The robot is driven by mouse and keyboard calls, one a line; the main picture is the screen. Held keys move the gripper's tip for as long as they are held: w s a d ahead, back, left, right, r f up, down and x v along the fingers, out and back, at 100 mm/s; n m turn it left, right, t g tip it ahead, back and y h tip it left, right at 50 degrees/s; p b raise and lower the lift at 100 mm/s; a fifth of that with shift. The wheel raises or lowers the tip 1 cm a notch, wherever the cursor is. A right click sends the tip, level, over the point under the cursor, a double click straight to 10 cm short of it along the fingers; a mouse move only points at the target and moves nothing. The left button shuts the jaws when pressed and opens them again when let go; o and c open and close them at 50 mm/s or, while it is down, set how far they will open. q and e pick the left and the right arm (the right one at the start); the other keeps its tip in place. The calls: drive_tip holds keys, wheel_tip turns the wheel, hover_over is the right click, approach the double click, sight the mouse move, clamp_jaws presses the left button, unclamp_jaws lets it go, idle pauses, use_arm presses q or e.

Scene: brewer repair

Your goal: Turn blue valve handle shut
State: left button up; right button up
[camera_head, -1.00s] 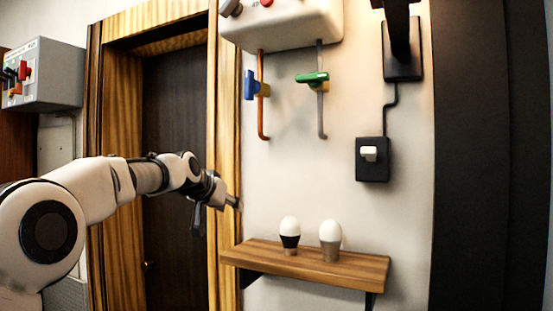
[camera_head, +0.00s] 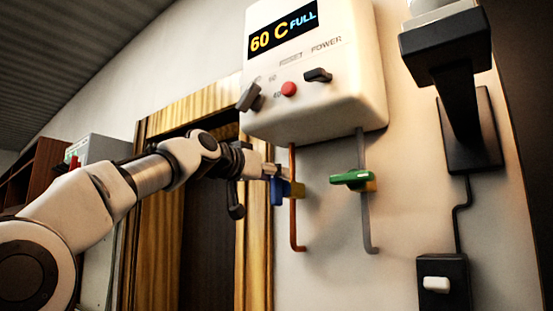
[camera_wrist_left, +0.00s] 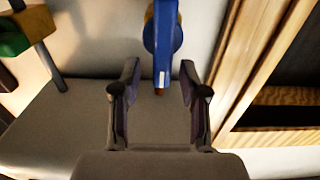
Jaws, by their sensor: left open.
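The blue valve handle (camera_head: 277,191) sits on the copper pipe (camera_head: 293,222) under the white boiler (camera_head: 310,75) and points up and down. My left gripper (camera_head: 270,170) is at the handle in the head view and partly covers its upper part. In the left wrist view, the blue handle (camera_wrist_left: 163,42) lies ahead of my open left gripper (camera_wrist_left: 160,75), with one end showing between the two fingertips. Neither finger is seen pressing on it. My right gripper is not in view.
A green valve handle (camera_head: 350,178) is on the grey pipe (camera_head: 363,215) to the right. The boiler hangs just above, with a red button (camera_head: 289,89) and knobs. A wooden door frame (camera_head: 257,250) stands left. A black lamp bracket (camera_head: 455,85) and switch (camera_head: 436,284) are right.

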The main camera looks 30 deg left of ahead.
use_arm(q)
drive_tip(key=shift+w+f, duration=0.25)
drive_tip(key=shift+w, duration=0.95)
drive_tip(key=shift+s+a+r, duration=0.1)
drive_tip(key=shift+s, duration=0.55)
drive_tip(key=c, duration=0.5)
clamp_jaws()
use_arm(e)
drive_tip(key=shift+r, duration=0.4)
